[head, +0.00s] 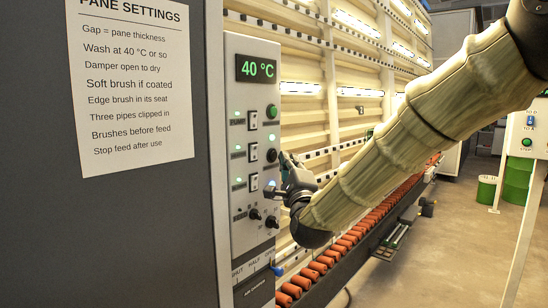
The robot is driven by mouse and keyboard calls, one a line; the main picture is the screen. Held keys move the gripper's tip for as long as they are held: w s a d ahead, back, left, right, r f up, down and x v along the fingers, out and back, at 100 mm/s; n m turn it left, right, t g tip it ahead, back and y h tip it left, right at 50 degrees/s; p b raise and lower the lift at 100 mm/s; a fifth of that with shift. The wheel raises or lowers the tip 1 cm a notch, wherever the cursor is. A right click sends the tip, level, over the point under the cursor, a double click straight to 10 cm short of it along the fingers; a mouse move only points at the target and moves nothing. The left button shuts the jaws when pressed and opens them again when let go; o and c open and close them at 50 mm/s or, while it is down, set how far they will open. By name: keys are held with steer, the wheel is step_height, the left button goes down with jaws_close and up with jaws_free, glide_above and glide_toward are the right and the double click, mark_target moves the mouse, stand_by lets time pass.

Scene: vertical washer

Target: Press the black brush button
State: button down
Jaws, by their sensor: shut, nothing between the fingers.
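The grey control panel (245,75) stands upright with a green 40 °C display at its top. A round black button (272,155) sits in the panel's right column, below a green button (272,111). Its label is too small to read, so I cannot tell for sure that it is the brush button. My gripper (272,188) is shut and empty, in front of the panel's right side, a little below the black button. I cannot tell whether the fingertips touch the panel. The gripper body hides part of the panel's right edge.
White rocker switches (253,152) with lit green lamps line the panel's left column. Two black knobs (254,214) sit below. Orange rollers (322,262) run along the washer's foot. A sign (130,85) hangs at left.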

steer(key=shift+w+a+b, duration=0.45)
steer(key=shift+a+b, duration=0.15)
steer(key=shift+a, duration=0.1)
stand_by(1.0)
steer(key=shift+s+d, duration=0.1)
steer(key=shift+s+d+b, duration=0.45)
steer(key=shift+d+b, duration=0.05)
steer(key=shift+d, duration=0.1)
stand_by(0.4)
steer(key=s+d+b, duration=0.1)
steer(key=d, duration=0.1)
steer(key=s+d+b, duration=0.1)
steer(key=s+d, duration=0.1)
stand_by(0.5)
stand_by(0.5)
